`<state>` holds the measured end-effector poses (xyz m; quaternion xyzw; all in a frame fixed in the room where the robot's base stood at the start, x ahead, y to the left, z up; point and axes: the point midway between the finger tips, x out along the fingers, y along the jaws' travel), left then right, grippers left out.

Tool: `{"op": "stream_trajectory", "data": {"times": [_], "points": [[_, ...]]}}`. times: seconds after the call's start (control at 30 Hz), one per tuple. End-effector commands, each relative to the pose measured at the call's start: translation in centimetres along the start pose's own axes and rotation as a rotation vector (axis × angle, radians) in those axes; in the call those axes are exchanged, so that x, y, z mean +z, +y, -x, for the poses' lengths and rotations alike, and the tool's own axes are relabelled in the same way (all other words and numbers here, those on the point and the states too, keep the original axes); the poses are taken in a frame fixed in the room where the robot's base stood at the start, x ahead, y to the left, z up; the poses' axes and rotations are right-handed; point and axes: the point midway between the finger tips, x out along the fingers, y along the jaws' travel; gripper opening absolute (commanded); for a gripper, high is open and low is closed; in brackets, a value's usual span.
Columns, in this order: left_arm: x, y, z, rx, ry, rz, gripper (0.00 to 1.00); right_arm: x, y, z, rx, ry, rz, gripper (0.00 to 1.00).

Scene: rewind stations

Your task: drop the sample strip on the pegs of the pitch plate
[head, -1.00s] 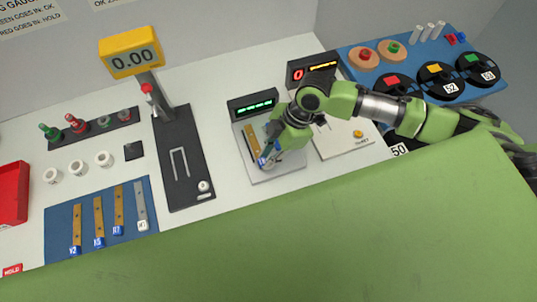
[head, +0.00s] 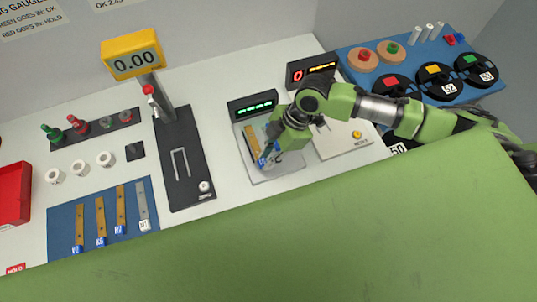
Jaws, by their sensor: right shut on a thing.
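A brass sample strip (head: 251,138) with a blue tagged end shows at my right gripper (head: 268,156). That gripper is shut on the strip near its blue end. The strip is over the left part of the light grey pitch plate (head: 287,170), below a green-lit display (head: 253,105). The gripper and wrist hide part of the strip and plate. I cannot see the pegs or tell whether the strip touches them. My left gripper is not in view.
Left of the plate stands a dark gauge stand (head: 188,178) with a yellow 0.00 display (head: 133,56). Several more strips lie on a blue mat (head: 68,222). A white scale-like device (head: 347,139) stands close on the right. A blue mat with reels (head: 437,78) lies beyond.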

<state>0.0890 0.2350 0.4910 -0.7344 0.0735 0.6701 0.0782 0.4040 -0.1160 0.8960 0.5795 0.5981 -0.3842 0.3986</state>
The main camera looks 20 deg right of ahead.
Motion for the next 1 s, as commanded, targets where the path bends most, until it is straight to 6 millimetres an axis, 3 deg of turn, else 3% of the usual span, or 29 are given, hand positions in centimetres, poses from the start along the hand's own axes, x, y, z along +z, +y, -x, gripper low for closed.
{"op": "stream_trajectory", "data": {"times": [1.0], "points": [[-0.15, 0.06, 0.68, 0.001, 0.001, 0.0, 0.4, 0.01, -0.02, -0.05, -0.001, 0.0, 0.0, 0.01]]}}
